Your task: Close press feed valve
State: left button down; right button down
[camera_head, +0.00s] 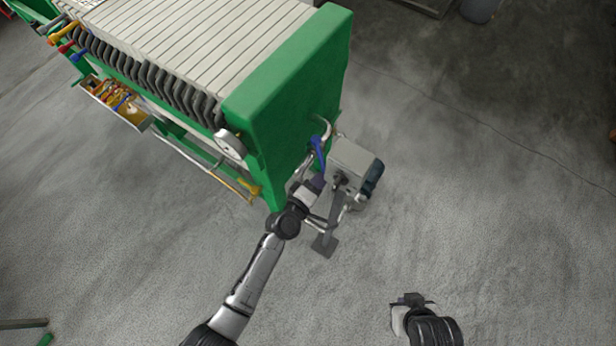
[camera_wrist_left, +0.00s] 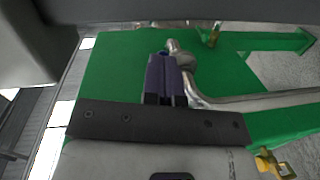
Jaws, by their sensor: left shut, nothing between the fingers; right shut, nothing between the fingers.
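The green-framed press (camera_head: 285,95) stands upper left in the head view, and its green end (camera_wrist_left: 120,60) fills much of the left wrist view. A valve with a blue handle (camera_head: 318,150) sits on a silver pipe at the press's end; the handle stands roughly upright in the picture. In the left wrist view the bent pipe (camera_wrist_left: 190,85) runs beside my fingers, and the handle is mostly hidden behind them. My left gripper (camera_head: 318,182) is shut and empty, close below the handle; contact cannot be told. My right gripper (camera_head: 408,299) is shut and empty, low over the floor at right.
A grey box unit (camera_head: 355,160) with a dark motor stands right of the valve, close to my left arm. A yellow valve handle (camera_head: 248,187) is at the press's lower corner. Several coloured handles line its far left side. The floor (camera_head: 490,190) at right is clear.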

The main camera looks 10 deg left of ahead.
pick_arm(q)
jog(key=d, duration=0.1)
jog(key=w+d, duration=0.1)
jog(key=d, duration=0.1)
dwell(0.6)
jog(key=shift+s+a+r, duration=0.1)
jog(key=shift+s, duration=0.05)
